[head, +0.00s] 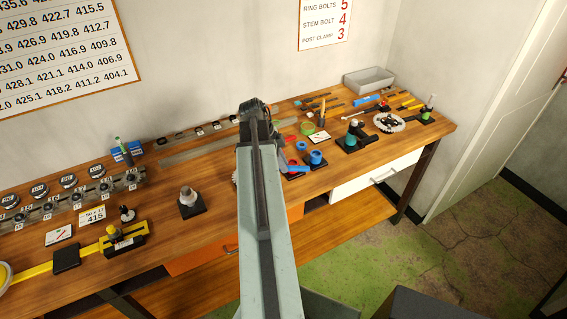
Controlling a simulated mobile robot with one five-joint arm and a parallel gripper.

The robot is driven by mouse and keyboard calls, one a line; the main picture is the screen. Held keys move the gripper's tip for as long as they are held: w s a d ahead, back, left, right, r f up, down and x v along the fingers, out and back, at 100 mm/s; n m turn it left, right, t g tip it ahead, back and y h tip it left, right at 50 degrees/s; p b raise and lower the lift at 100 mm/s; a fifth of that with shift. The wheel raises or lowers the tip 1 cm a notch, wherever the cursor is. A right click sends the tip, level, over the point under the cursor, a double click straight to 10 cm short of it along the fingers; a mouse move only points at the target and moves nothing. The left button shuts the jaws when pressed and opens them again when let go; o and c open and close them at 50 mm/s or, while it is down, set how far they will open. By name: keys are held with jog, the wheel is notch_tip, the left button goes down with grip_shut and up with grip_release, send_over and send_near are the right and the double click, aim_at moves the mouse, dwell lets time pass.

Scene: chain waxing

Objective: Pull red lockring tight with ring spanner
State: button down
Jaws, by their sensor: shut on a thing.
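My gripper (257,121) is at the far end of my pale arm, over the back part of the workbench. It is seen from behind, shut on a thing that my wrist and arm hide. A toothed metal edge (234,178) shows just left of my arm; the rest of that part is covered. I cannot tell whether the red piece is the lockring. I cannot make out the ring spanner for certain.
The wooden workbench (215,222) runs along the wall. A post on a black base (190,203) stands left of my arm. Blue cups (315,157), a stand (353,136), a chainring (388,122) and a grey tray (368,80) are at right. The front middle is mostly clear.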

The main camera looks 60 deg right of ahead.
jog(key=shift+f+b, duration=0.5)
jog(key=shift+f, duration=0.1)
jog(key=c, duration=1.9)
grip_release()
grip_shut()
jog(key=shift+s+a+m+y, duration=0.15)
jog(key=shift+s+a+m, duration=0.05)
jog(key=shift+a+m, duration=0.25)
jog(key=shift+s+a+m+y, duration=0.15)
jog(key=shift+a+m, duration=0.2)
jog(key=shift+a, duration=0.2)
jog(key=shift+s+a+m+y, duration=0.15)
jog(key=shift+a+m+y, duration=0.25)
jog(key=shift+a+m, duration=0.55)
